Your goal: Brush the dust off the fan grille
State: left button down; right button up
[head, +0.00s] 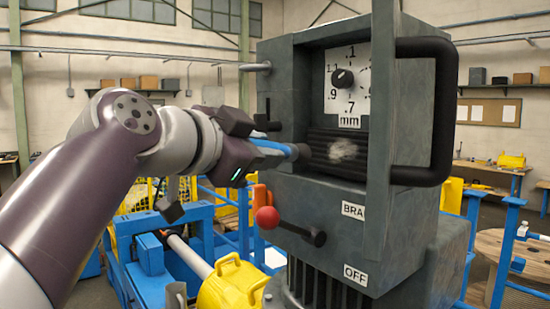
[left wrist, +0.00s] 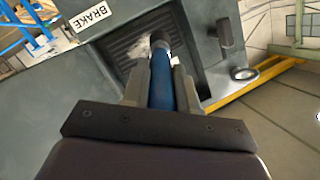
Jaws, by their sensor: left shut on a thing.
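The fan grille (head: 335,170) is a recessed panel of dark slats in the grey machine housing. A pale patch of dust (head: 345,151) lies on its middle. My left gripper (head: 262,145) is shut on the blue handle of a brush (head: 276,147), which points right toward the grille. The brush's dark end is at the grille's left edge, left of the dust; I cannot tell whether it touches. In the left wrist view, the brush handle (left wrist: 161,88) lies between both fingers, and its end overlaps the grille (left wrist: 122,48) beside the dust. My right gripper is not in view.
A thick black handle (head: 430,110) stands out right of the grille. A dial plate (head: 345,85) is above it. A yellow guard (head: 232,285) and blue frame (head: 150,290) stand lower left.

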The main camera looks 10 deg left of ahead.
pick_arm(q)
jog(key=shift+s+a+f+b, duration=0.1)
jog(key=shift+s+a+b, duration=0.1)
jog(key=shift+b, duration=0.1)
jog(key=shift+s+a+r, duration=0.25)
jog(key=shift+s+a, duration=0.35)
jog(key=shift+s, duration=0.15)
jog(key=shift+s+a+f, duration=0.1)
jog(key=shift+s, duration=0.2)
jog(key=shift+w, duration=0.15)
